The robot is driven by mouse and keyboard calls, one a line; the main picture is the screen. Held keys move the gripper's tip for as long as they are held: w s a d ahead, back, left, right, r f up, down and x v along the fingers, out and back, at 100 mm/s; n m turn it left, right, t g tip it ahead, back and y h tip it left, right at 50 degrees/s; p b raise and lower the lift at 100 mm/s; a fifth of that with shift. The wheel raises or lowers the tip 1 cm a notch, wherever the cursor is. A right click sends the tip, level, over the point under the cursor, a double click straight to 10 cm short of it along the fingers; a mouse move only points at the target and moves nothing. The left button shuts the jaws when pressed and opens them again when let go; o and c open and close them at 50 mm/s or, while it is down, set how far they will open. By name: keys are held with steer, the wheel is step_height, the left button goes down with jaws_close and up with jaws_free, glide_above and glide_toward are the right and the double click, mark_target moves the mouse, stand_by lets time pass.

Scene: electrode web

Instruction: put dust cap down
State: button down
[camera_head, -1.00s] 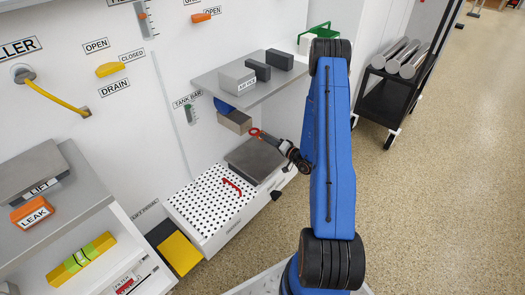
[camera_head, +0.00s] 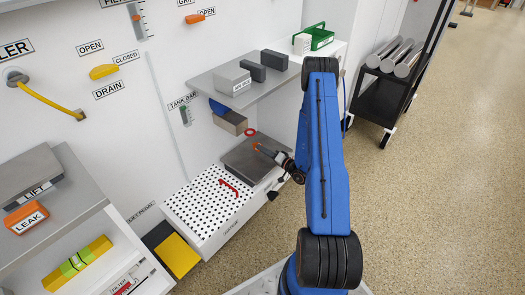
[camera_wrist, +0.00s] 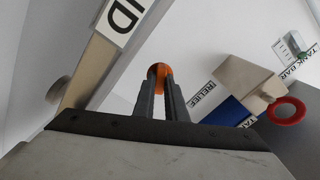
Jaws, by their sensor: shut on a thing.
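The dust cap, a small orange piece, shows between my fingertips in the wrist view (camera_wrist: 159,70). It also shows as a small orange spot in the head view (camera_head: 256,146). My gripper (camera_head: 264,149) is shut on it, and the two dark fingers (camera_wrist: 160,88) close around its lower part in the wrist view. In the head view the gripper and cap appear over the dark grey plate (camera_head: 240,164). I cannot tell how high above the plate the cap is.
A red ring (camera_head: 249,132) is beside a beige block (camera_head: 229,123) under the grey shelf (camera_head: 205,80). A white perforated surface (camera_head: 190,208) with a red handle (camera_head: 229,187) lies left of the plate. Dark blocks (camera_head: 274,60) stand on the shelf.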

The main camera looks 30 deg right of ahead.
steer(key=shift+f, duration=0.6)
steer(key=c, duration=1.8)
jaws_free()
steer(key=shift+r, duration=0.45)
steer(key=v, duration=1.2)
steer(key=shift+r, duration=0.2)
steer(key=shift+s, duration=0.1)
